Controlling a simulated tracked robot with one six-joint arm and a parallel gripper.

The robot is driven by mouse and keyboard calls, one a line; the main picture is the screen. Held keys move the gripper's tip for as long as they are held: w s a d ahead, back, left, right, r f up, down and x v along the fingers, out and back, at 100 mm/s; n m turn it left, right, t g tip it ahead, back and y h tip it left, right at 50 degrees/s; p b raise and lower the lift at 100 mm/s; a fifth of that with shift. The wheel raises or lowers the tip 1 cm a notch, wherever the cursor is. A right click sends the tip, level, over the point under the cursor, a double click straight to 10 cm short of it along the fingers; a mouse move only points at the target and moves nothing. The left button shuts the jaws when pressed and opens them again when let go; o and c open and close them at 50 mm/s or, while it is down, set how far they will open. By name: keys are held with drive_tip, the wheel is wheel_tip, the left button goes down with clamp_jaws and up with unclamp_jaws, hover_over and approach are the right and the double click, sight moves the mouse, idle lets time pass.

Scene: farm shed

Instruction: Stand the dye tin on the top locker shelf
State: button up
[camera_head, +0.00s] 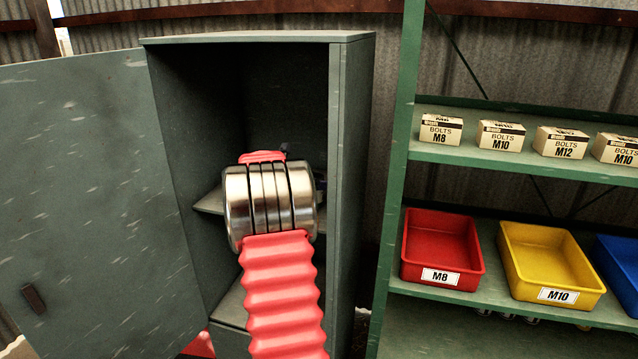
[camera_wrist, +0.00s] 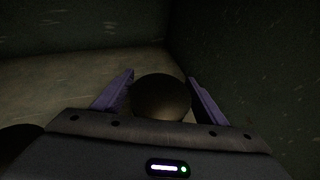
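The grey-green locker (camera_head: 345,120) stands open, and its top shelf (camera_head: 208,204) shows left of my wrist. In the wrist view, a dark, rounded tin, apparently the dye tin (camera_wrist: 160,98), sits between the two purple fingers of my gripper (camera_wrist: 160,75). The fingers lie close against both its sides and appear shut on it. Its underside is hidden, so I cannot tell whether it touches the shelf. No label shows.
The locker door (camera_head: 90,200) is swung open to the left. A dark rounded shape (camera_wrist: 15,140) shows at the lower left of the wrist view. A green rack (camera_head: 450,152) with bolt boxes, a red bin (camera_head: 440,240) and a yellow bin (camera_head: 548,262) stands at right.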

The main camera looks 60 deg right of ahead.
drive_tip(key=shift+o, duration=0.4)
drive_tip(key=shift+r, duration=0.1)
drive_tip(key=shift+r, duration=0.1)
drive_tip(key=shift+w+a+r, duration=0.1)
drive_tip(key=shift+a+r, duration=0.05)
drive_tip(key=shift+a, duration=0.25)
drive_tip(key=v, duration=1.1)
drive_tip(key=shift+a, duration=0.1)
